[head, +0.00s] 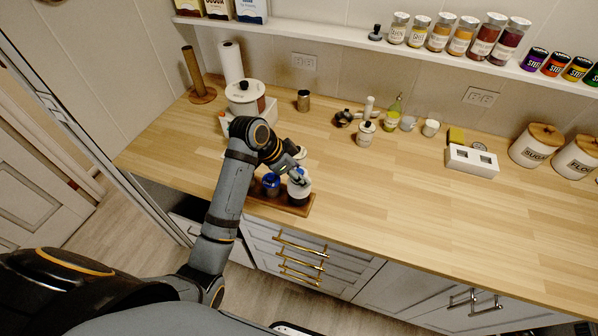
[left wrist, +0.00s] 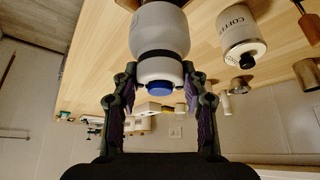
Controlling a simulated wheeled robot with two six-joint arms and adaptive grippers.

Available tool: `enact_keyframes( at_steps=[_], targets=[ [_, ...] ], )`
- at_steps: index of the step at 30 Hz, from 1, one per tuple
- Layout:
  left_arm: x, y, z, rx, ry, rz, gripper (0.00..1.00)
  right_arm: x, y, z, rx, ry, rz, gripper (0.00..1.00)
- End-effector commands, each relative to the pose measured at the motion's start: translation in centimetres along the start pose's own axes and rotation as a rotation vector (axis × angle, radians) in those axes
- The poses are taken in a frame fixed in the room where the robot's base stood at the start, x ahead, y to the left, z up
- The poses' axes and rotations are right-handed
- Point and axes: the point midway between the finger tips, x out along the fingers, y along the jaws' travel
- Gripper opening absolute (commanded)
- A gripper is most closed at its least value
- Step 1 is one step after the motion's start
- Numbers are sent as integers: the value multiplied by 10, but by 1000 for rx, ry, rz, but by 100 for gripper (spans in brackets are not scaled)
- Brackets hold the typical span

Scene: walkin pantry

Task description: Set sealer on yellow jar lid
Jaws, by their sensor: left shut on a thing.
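My left gripper (head: 298,175) is shut on the sealer (head: 301,185), a white-grey rounded body with a blue top, at the wooden tray near the counter's front edge. In the left wrist view my left gripper (left wrist: 158,95) has a finger on each side of the sealer (left wrist: 160,35), around its narrower upper part, with the blue end between them. A dark jar-like form (head: 298,198) shows directly below the sealer; whether they touch I cannot tell. No yellow lid shows clearly there. My right gripper is not in view.
A jar with a blue lid (head: 271,184) stands left of the sealer on the wooden tray (head: 270,203). A white canister (head: 245,92), also in the left wrist view (left wrist: 240,30), stands behind. Small items line the wall. The counter's middle right (head: 400,200) is clear.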

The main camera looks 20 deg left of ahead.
Motion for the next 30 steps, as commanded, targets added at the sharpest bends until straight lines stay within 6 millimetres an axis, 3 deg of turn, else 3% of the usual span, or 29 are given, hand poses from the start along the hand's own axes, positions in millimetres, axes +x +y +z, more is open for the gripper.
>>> enact_keyframes(
  at_steps=[13, 14, 15, 19, 26, 30],
  targets=[
    [6, 0, 3, 0, 2, -1, 4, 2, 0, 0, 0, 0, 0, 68],
    [5, 0, 3, 1, 2, -1, 48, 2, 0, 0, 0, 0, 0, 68],
    [5, 0, 3, 1, 2, -1, 53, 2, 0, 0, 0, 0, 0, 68],
    [5, 0, 3, 1, 1, -1, 70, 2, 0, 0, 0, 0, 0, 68],
    [5, 0, 3, 0, 1, -1, 70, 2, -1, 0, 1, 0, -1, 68],
    [6, 0, 3, 0, 0, 0, 89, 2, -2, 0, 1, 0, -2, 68]
  ],
)
